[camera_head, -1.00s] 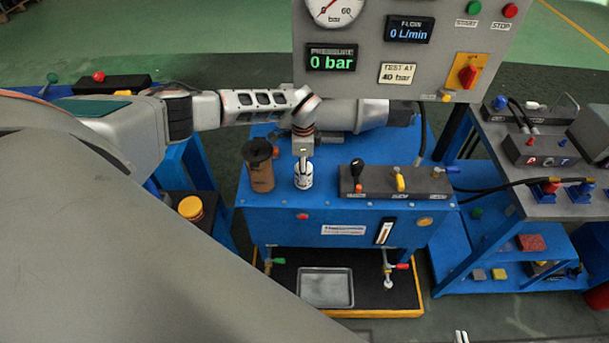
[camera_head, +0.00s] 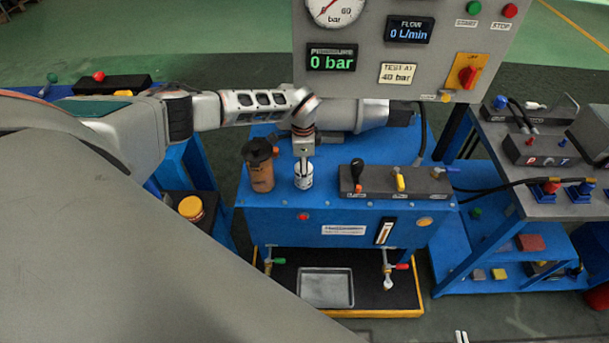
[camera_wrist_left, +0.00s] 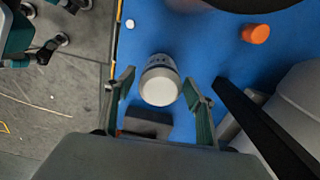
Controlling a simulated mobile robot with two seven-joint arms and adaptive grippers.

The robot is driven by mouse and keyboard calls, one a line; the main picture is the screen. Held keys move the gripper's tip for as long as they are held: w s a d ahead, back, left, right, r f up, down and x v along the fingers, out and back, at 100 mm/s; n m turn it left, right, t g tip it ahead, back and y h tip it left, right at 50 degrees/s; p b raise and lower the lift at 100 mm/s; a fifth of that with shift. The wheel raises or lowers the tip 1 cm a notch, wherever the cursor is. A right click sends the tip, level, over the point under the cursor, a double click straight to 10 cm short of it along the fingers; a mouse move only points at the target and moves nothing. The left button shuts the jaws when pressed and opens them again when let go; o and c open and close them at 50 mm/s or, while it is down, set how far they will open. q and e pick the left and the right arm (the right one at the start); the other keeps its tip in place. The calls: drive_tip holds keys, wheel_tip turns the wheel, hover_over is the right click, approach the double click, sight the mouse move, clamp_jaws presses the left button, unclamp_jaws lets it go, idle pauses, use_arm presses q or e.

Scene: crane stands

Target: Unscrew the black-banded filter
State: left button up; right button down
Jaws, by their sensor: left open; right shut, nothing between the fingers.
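A small white canister, which looks like the filter (camera_head: 303,175), stands on the blue bench top; dark markings around its side are too small to read as a clear band. My left gripper (camera_head: 303,150) is directly above it, seen edge-on in the head view. In the left wrist view the filter (camera_wrist_left: 160,80) shows its pale round end between the two spread fingers of my left gripper (camera_wrist_left: 160,88), with a gap on both sides. My right gripper (camera_head: 461,337) shows only as two close, pale fingertips at the bottom edge, shut and empty.
An amber cup with a black top (camera_head: 259,167) stands close left of the filter. A grey valve block (camera_head: 395,182) with levers stands to the right. The gauge panel (camera_head: 400,50) rises behind. A metal tray (camera_head: 326,288) lies below the bench front.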

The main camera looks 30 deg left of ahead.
use_arm(q)
drive_tip(key=m, duration=1.5)
drive_tip(key=shift+m, duration=0.3)
drive_tip(key=m, duration=0.4)
drive_tip(key=shift+w, duration=0.1)
drive_tip(key=m, duration=0.3)
drive_tip(key=shift+m, duration=0.4)
drive_tip(key=m, duration=0.3)
drive_tip(key=shift+m, duration=0.3)
drive_tip(key=m, duration=0.4)
drive_tip(key=shift+c, duration=0.3)
